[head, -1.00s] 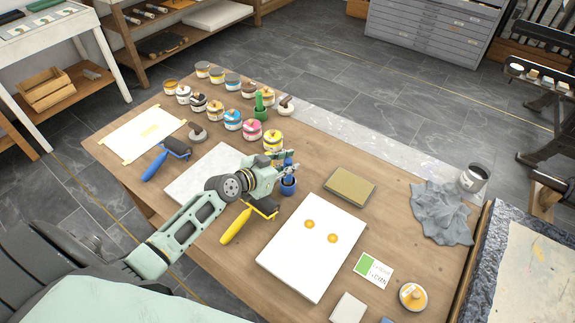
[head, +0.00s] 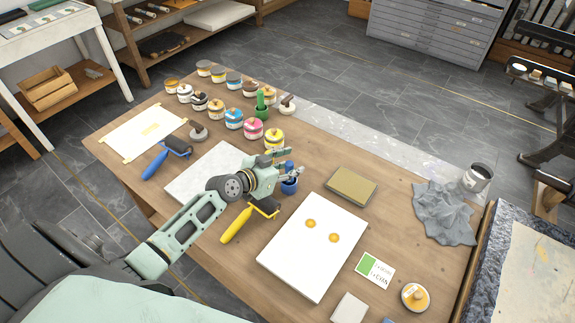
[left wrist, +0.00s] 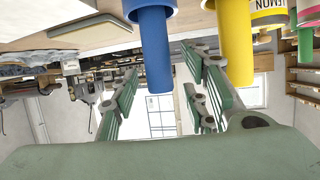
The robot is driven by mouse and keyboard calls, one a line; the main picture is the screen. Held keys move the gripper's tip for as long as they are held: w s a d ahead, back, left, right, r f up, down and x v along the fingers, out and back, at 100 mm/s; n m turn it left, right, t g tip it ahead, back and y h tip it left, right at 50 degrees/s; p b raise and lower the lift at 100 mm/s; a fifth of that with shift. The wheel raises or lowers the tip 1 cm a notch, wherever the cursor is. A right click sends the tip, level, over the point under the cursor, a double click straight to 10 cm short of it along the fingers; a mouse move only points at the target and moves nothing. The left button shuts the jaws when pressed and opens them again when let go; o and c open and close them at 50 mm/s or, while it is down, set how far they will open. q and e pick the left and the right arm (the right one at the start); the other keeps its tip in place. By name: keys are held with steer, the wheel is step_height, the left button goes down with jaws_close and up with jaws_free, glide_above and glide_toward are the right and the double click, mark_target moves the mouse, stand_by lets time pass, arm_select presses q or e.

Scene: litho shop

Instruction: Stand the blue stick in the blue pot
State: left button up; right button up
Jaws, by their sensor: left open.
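The blue pot (head: 289,186) stands on the wooden table just beyond my left gripper (head: 285,160). The blue stick (head: 289,166) stands up out of the pot and looks upright. The left wrist view is upside down; there the stick (left wrist: 157,60) hangs from the pot (left wrist: 150,5) at the top edge. My left gripper's fingers are spread on either side of the stick, with gaps visible. The stick's lower end is hidden inside the pot. My right gripper is not in view.
A yellow-handled roller (head: 237,224) lies just in front of the gripper. A white board (head: 312,262) and a sponge-like block (head: 351,186) lie to the right. Several ink cans (head: 253,129) and a green stick (head: 261,101) stand behind. A yellow stick (left wrist: 235,45) stands close by.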

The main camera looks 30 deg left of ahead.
arm_select(q)
steer(key=v, duration=1.2)
steer(key=shift+f, duration=0.1)
stand_by(0.4)
